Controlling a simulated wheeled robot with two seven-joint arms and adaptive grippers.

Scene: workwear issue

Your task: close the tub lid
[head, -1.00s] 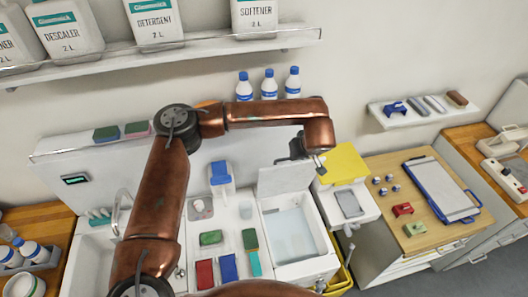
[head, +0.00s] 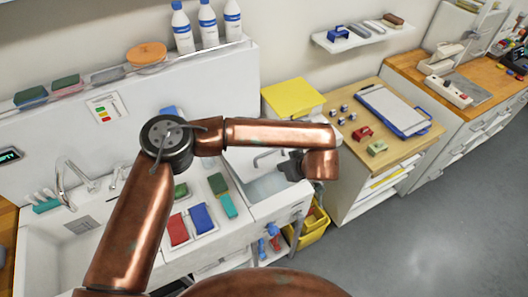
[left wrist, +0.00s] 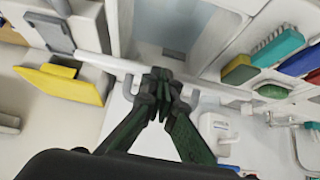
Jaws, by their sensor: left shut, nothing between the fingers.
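The white tub (head: 284,207) stands in the worktop, with pale blue water showing in it; its inside also shows at the top of the left wrist view (left wrist: 178,25). Its white lid (head: 243,160) is raised at the back of the tub, partly hidden by my left arm in the head view. My left gripper (head: 291,168) is at the right side of the lid and above the tub. In the left wrist view its fingers (left wrist: 165,85) are together and empty, close to a white edge; I cannot tell whether they touch it. My right gripper is not in view.
A wooden-topped cabinet with a clipboard (head: 393,108) is to the right. A yellow bin (head: 312,228) is below. Floor at right is clear.

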